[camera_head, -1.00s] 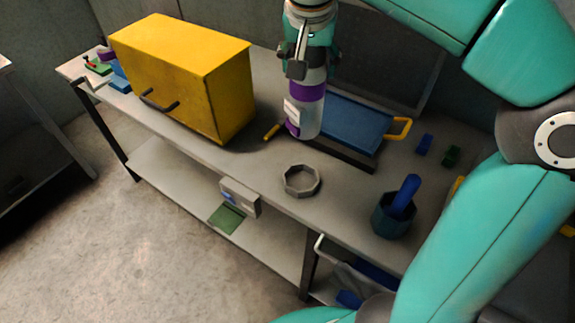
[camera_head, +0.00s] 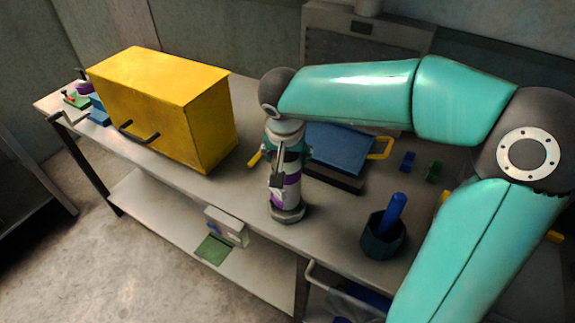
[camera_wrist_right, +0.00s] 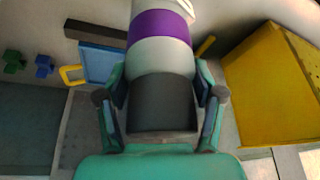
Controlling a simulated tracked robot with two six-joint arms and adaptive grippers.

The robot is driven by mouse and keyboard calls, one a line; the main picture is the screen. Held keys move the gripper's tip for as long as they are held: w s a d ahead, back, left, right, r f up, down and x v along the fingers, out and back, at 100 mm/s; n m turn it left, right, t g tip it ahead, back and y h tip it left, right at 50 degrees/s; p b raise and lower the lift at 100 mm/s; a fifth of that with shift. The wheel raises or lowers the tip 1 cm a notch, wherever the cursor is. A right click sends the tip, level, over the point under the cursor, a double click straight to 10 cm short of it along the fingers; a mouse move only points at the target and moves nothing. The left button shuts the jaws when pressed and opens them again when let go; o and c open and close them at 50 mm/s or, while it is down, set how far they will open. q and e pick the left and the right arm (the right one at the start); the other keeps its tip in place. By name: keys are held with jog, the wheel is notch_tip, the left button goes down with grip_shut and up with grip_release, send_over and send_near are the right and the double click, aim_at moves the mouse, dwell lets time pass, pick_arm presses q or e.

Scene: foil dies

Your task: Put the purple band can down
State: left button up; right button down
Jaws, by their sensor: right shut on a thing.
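The purple band can (camera_head: 289,190) is upright, pale grey with purple and dark bands. My right gripper (camera_head: 288,160) is shut on its upper part from above. In the right wrist view the can (camera_wrist_right: 160,55) runs between the two fingers of the right gripper (camera_wrist_right: 160,90). A grey octagonal ring (camera_head: 288,214) lies on the bench. The can's lower end is at this ring and covers its middle; I cannot tell whether it touches the bench inside it. My left gripper is not in view.
A yellow cabinet (camera_head: 160,110) stands left of the can. A blue tray (camera_head: 340,148) with yellow handles lies behind it. A dark cup (camera_head: 382,238) holding a blue piece (camera_head: 393,210) stands to the right. Small blue (camera_head: 408,161) and green blocks (camera_head: 434,171) lie further right.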

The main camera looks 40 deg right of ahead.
jog(key=shift+f, duration=1.7)
jog(key=shift+c, duration=0.8)
grip_release()
jog(key=shift+f, duration=0.1)
jog(key=v, duration=1.2)
